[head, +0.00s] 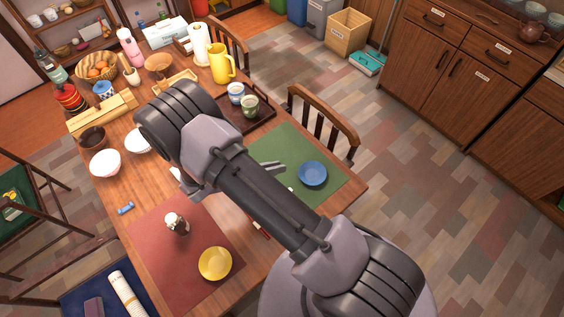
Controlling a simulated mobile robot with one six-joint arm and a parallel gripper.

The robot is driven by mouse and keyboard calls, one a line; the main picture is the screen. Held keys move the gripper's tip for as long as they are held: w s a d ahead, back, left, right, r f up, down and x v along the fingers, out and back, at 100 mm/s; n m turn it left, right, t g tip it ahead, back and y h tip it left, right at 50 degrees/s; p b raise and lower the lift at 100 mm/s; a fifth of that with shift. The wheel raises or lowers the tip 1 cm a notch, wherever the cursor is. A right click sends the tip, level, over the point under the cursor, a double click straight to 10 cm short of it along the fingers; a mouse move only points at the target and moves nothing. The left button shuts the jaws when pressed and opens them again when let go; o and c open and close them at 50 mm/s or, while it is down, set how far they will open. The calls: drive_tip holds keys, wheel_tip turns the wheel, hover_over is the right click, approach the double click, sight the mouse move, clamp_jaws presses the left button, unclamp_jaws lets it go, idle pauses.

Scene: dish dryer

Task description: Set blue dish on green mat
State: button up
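The blue dish (312,173) is a small round dish lying upright on the green mat (284,146), near the mat's right side. My arm crosses the middle of the head view and hides the left part of the mat. Grey fingers of my gripper (274,168) show just past the arm, over the mat and to the left of the dish. The fingertips look spread a little apart, with nothing seen between them. They look clear of the dish. The rest of my gripper is hidden behind the arm.
A dark tray (245,118) with two cups stands behind the mat. A red mat (165,240) holds a yellow dish (215,263) and a small shaker (177,223). White bowls (105,163) and a yellow pitcher (221,63) stand farther back. A chair (325,118) stands beside the table.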

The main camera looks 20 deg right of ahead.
wheel_tip(320, 180, up, 14)
drive_tip(key=s+d+m+g+y, duration=0.2)
drive_tip(key=s+m+g+y, duration=0.15)
drive_tip(key=m, duration=0.65)
drive_tip(key=s+a+r+m+t+y, duration=0.2)
drive_tip(key=s+r+m+y, duration=0.3)
drive_tip(key=r+m, duration=0.4)
drive_tip(key=s+a+r+m+t+y, duration=0.3)
drive_tip(key=s+r+m+t+y, duration=0.2)
drive_tip(key=s+r+m, duration=0.3)
wheel_tip(320, 180, up, 4)
drive_tip(key=m+y, duration=0.1)
drive_tip(key=m, duration=0.1)
drive_tip(key=shift+s+a+r+m, duration=0.15)
drive_tip(key=shift+s+a+m, duration=0.15)
drive_tip(key=shift+a, duration=0.05)
